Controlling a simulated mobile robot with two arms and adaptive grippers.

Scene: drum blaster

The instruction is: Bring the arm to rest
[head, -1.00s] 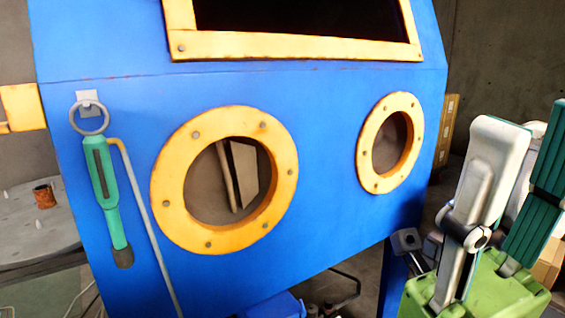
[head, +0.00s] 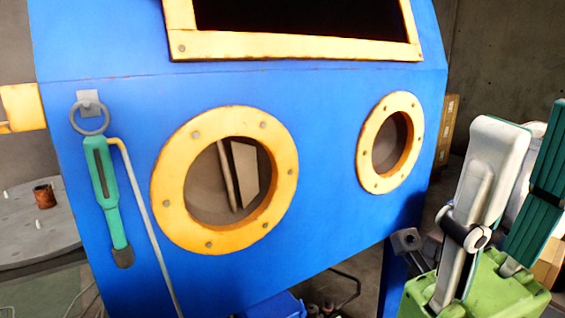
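Neither of my grippers shows in the head view. The blue blaster cabinet (head: 330,100) fills most of the view. Two round yellow-rimmed ports, a left one (head: 168,190) and a right one (head: 366,160), are open in its front. A pale flat piece (head: 244,175) shows inside the left port. A green handled tool (head: 108,190) hangs upright from a grey ring (head: 90,119) on the cabinet's left front. Nothing touches the tool. A yellow-framed dark window (head: 300,46) is above the ports.
At the lower right stand a white jointed part (head: 488,160), a dark green ridged part (head: 538,190) and a green box-like body (head: 505,295); I cannot tell whether they are mine. A grey round table (head: 35,235) with a rusty can (head: 44,195) is at left.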

